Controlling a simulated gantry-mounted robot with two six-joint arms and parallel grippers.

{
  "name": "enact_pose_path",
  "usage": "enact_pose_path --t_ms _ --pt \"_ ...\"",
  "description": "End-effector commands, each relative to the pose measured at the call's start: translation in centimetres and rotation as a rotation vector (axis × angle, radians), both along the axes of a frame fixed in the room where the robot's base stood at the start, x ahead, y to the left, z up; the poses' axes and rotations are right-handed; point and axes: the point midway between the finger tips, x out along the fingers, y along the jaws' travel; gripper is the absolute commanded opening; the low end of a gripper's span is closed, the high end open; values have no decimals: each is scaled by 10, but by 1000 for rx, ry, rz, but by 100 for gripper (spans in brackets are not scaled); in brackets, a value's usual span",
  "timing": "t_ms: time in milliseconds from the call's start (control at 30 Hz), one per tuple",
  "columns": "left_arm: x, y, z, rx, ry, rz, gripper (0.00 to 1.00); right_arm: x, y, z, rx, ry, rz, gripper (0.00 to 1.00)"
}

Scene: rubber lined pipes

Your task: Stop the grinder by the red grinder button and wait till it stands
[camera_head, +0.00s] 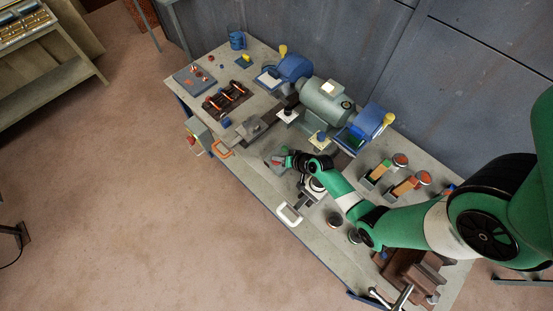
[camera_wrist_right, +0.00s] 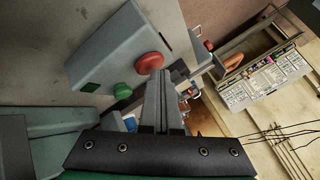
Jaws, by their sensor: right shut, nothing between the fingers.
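The red grinder button (camera_wrist_right: 149,63) is a round red cap on a grey box (camera_wrist_right: 118,42), with a green button (camera_wrist_right: 122,91) beside it. My right gripper (camera_wrist_right: 163,75) is shut and empty, its fingertips at the edge of the red button; I cannot tell whether they touch or press it. In the head view my right gripper (camera_head: 284,160) is over the bench front, by the small grey and red box (camera_head: 274,161). The grinder (camera_head: 325,101) stands behind it with blue wheel guards; whether its wheels turn cannot be told. My left gripper is not in view.
The bench (camera_head: 250,177) also carries a rack with orange-marked parts (camera_head: 225,101), a blue cup (camera_head: 237,40) and a brown vise (camera_head: 407,273). Another grey box (camera_head: 198,130) hangs at the bench's left front edge. Open floor lies in front.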

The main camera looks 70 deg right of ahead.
Motion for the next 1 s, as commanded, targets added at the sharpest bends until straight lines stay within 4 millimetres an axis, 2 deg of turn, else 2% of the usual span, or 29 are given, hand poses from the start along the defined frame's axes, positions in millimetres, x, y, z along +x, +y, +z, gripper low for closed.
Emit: enact_pose_path --t_ms 167,500,867,1000 --pt "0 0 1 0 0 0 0 0 0 0 1 2 1 0" --pt "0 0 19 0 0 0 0 -1 1 18 0 1 0 0" --pt "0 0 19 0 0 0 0 0 1 19 1 1 1 0" --pt "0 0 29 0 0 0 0 0 0 30 0 0 0 0"
